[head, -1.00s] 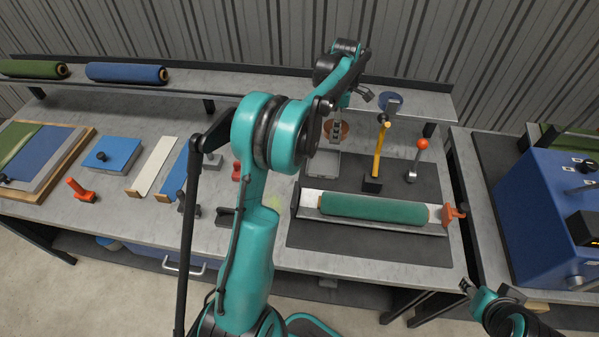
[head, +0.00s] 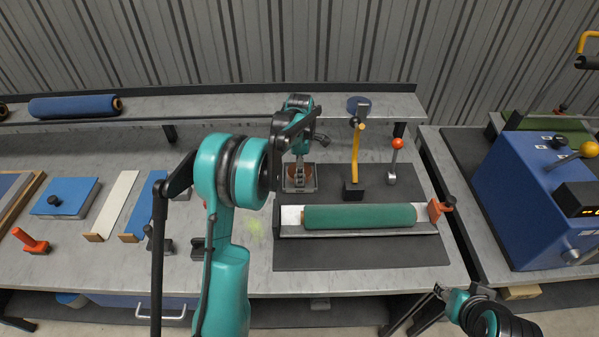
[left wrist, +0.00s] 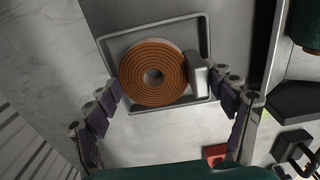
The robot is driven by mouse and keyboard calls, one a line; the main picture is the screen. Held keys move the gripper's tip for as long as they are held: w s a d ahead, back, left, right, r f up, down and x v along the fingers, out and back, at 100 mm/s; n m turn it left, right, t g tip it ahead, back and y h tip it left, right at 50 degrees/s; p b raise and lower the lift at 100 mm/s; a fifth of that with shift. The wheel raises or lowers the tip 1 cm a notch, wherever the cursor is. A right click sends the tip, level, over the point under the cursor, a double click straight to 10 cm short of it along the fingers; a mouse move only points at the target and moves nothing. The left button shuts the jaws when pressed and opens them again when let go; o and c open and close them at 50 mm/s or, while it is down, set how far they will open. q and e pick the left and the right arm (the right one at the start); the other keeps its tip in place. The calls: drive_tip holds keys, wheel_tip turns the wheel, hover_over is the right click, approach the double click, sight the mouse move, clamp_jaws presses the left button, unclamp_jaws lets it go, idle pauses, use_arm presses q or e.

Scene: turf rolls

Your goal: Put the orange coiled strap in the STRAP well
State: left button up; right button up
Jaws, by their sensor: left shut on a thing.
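The orange coiled strap (left wrist: 153,73), a flat ring-wound coil with a grey block (left wrist: 198,75) at its right side, shows from above in the left wrist view. My left gripper (left wrist: 168,86) is shut on it, one finger at the coil's left edge and one by the block. The strap is over or inside a shallow grey tray (left wrist: 150,27); its exact height is unclear. In the head view my left gripper (head: 299,181) points down at this tray (head: 315,188). No STRAP label is readable. My right gripper (head: 458,292) is at the lower right, away from the bench.
A green roll (head: 360,216) lies in a metal trough to the right in front of the tray. A yellow-handled tool (head: 356,155) and an orange-knobbed lever (head: 395,160) stand to the right. A blue machine (head: 530,200) is at far right. Blue and white pieces lie left.

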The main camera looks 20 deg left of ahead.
use_arm(q)
drive_tip(key=shift+f, duration=0.1)
drive_tip(key=shift+f, duration=0.15)
drive_tip(key=o, duration=1.2)
drive_tip(key=shift+c, duration=0.2)
